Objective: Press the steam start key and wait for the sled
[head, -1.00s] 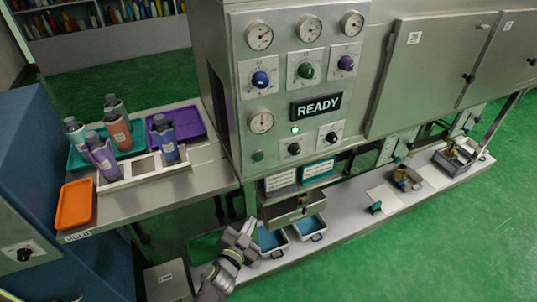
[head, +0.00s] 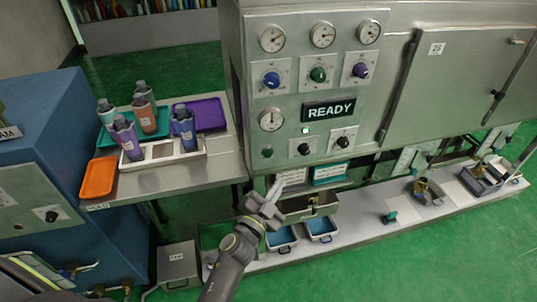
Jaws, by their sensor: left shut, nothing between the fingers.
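The machine's front panel (head: 345,95) carries gauges, coloured knobs and a lit READY display (head: 329,110) with a small glowing green lamp (head: 306,131) below it. A dull green round button (head: 267,152) sits at the panel's lower left; no label marking it as the steam start key is readable. My left gripper (head: 274,188) is shut and empty, pointing up below this button and apart from it, in front of the label cards under the panel. I cannot pick out the sled with certainty. My right gripper is not in view.
A side table (head: 215,172) at left holds bottles, a white rack, an orange tray (head: 99,177) and a purple tray (head: 211,114). A metal drawer (head: 309,206) and two blue-lined bins (head: 321,228) are close to my left arm. A low white shelf (head: 365,232) runs right.

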